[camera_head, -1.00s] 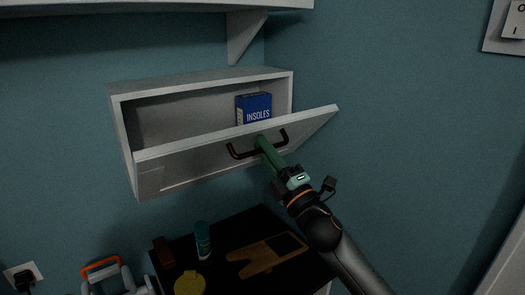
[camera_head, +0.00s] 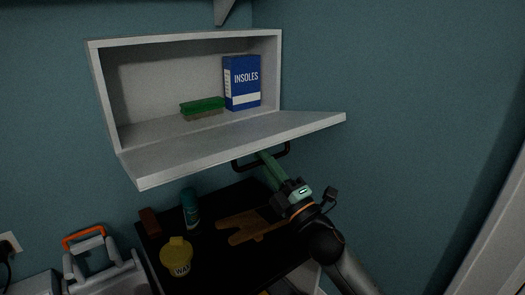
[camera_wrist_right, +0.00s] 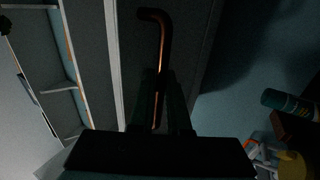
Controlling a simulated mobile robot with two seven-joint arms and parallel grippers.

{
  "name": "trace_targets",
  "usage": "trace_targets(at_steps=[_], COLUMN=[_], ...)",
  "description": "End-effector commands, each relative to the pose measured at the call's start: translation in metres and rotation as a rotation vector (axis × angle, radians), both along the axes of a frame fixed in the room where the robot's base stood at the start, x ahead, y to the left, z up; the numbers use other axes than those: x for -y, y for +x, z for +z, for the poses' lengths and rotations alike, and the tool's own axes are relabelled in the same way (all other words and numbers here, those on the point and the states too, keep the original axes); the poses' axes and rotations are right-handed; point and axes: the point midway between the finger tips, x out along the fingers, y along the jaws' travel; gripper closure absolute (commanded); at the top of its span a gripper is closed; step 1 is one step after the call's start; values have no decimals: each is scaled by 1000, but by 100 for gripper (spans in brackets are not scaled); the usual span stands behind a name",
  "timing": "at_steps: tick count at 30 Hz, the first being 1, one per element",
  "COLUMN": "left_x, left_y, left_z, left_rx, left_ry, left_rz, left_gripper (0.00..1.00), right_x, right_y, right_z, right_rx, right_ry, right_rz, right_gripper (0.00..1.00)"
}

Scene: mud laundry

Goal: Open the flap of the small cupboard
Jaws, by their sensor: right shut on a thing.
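The small cupboard (camera_head: 95,80) hangs on the teal wall in the head view. Its flap (camera_head: 235,147) is hinged at the bottom and tilted far down, close to level, so the inside shows. A dark bar handle (camera_head: 287,150) is on the flap's outer face, under its front edge. My right gripper (camera_head: 264,156) is shut on the handle from below. In the right wrist view the handle (camera_wrist_right: 155,18) runs between the green fingers (camera_wrist_right: 160,95). My left gripper is not in view.
Inside the cupboard are a blue INSOLES box (camera_head: 242,84) and a green-topped brush (camera_head: 202,107). Below, a dark surface (camera_head: 205,262) holds a yellow tin (camera_head: 176,258), a teal can (camera_head: 190,210) and brown gloves (camera_head: 245,228). A grey toolbox with an orange handle (camera_head: 84,237) stands at left.

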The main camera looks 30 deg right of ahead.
Motion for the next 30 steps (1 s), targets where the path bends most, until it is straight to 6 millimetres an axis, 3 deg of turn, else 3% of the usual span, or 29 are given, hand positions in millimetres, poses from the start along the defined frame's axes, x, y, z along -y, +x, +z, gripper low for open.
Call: trace_targets(at_steps=[3, 9, 27, 28, 30], left_x=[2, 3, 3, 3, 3], left_y=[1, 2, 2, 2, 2], left_z=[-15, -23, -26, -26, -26], left_rx=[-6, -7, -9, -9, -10], left_ry=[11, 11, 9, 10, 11], left_rz=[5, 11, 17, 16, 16], left_gripper=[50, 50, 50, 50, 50], right_x=[0, 0, 0, 0, 0], right_y=[-1, 0, 1, 1, 1], right_z=[-19, -34, -39, -39, -39], right_rx=[2, 3, 4, 4, 4], right_ry=[-2, -2, -3, -3, -2], right_rz=[-2, -2, -2, -2, -1], right_gripper=[100, 100, 100, 83, 75])
